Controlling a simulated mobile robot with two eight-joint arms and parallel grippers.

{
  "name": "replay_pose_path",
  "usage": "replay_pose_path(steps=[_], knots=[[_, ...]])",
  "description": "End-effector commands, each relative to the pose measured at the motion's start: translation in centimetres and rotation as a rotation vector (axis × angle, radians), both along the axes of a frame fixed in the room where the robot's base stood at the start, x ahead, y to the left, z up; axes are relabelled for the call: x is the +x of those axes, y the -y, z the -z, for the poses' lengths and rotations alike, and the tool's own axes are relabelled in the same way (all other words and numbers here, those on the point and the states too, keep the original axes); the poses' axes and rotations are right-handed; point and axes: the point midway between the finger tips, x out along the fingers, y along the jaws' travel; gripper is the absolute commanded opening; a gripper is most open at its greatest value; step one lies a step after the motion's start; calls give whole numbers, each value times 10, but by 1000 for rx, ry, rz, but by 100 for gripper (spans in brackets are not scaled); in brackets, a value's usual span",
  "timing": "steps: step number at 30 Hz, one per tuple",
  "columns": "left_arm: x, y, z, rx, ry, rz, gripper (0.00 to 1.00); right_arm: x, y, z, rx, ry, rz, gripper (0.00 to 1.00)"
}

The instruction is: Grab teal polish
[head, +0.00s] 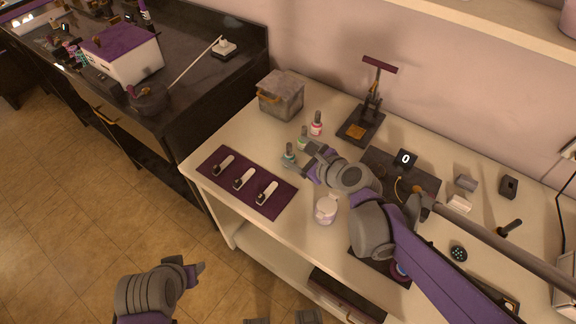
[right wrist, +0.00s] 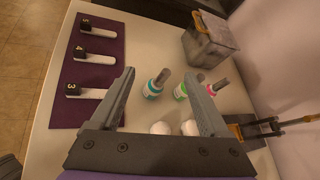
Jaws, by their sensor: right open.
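The teal polish (head: 289,155) is a small bottle with a grey cap, upright on the white table. In the right wrist view the teal polish (right wrist: 153,89) shows between and beyond the two fingers, apart from both. My right gripper (head: 302,155) is open and empty, its fingertips close by the bottle. The green polish (head: 302,142) stands just behind the teal one, near one finger. The red-pink polish (head: 316,128) stands farther back. My left gripper (head: 196,270) is low at the left, off the table; its opening is unclear.
A purple mat (head: 226,191) with numbered white strips lies left of the bottles. A grey box (head: 281,95) stands behind them. A white jar (head: 325,212) is near the front edge. A dark stand (head: 362,124) is at the back.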

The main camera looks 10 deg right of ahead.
Motion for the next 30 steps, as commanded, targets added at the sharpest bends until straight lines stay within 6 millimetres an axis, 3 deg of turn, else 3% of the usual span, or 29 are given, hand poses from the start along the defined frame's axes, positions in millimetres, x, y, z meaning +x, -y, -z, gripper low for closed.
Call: replay_pose_path(steps=[3,8,20,30], knots=[[-1,0,11,0,-3,0,50,19,5,9,206,-34,119,79],[-2,0,15,0,-5,0,50,28,8,15,331,-55,188,79],[-3,0,37,0,-12,0,50,29,8,94,338,-58,190,79],[-3,0,38,0,-12,0,50,57,-4,102,337,-58,188,79]])
